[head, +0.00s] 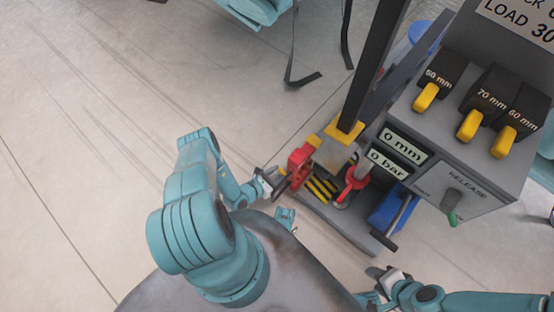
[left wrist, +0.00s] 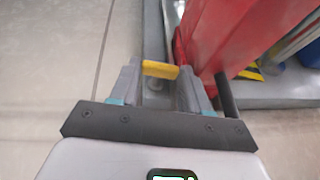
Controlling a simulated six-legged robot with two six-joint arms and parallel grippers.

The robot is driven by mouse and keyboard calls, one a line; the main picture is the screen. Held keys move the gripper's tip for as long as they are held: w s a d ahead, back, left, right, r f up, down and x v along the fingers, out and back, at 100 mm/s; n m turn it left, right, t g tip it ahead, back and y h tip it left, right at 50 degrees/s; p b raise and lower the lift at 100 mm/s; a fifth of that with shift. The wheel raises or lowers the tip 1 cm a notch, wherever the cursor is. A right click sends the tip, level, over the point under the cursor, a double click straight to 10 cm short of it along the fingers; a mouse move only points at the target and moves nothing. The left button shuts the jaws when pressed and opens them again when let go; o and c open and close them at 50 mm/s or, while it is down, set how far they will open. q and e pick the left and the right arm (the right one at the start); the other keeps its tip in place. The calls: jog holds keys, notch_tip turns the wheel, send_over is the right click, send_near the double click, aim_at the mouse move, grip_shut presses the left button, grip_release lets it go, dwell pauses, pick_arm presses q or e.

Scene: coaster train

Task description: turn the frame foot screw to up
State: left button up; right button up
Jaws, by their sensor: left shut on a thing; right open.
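The frame foot screw (left wrist: 160,69) shows in the left wrist view as a short yellow bar, lying crosswise between the two fingertips. My left gripper (left wrist: 158,88) is shut on this bar, close beside a red part (left wrist: 216,35) of the frame. In the head view my left gripper (head: 274,182) is at the left edge of the press frame, beside the red block (head: 300,164). My right gripper (head: 386,279) is open and empty near the bottom, in front of the frame base.
The grey frame base (head: 343,222) carries a striped plate (head: 321,188) and a red ring-shaped part (head: 353,183). The console (head: 455,140) at right has yellow levers, a green-tipped release lever (head: 451,207), and displays reading 0 mm and 0 bar. The floor at left is clear.

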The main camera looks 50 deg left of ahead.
pick_arm(q)
jog(key=shift+w+d, duration=0.1)
jog(key=shift+w, duration=0.05)
dwell(0.3)
jog(key=o, duration=0.8)
jog(key=shift+r, duration=0.1)
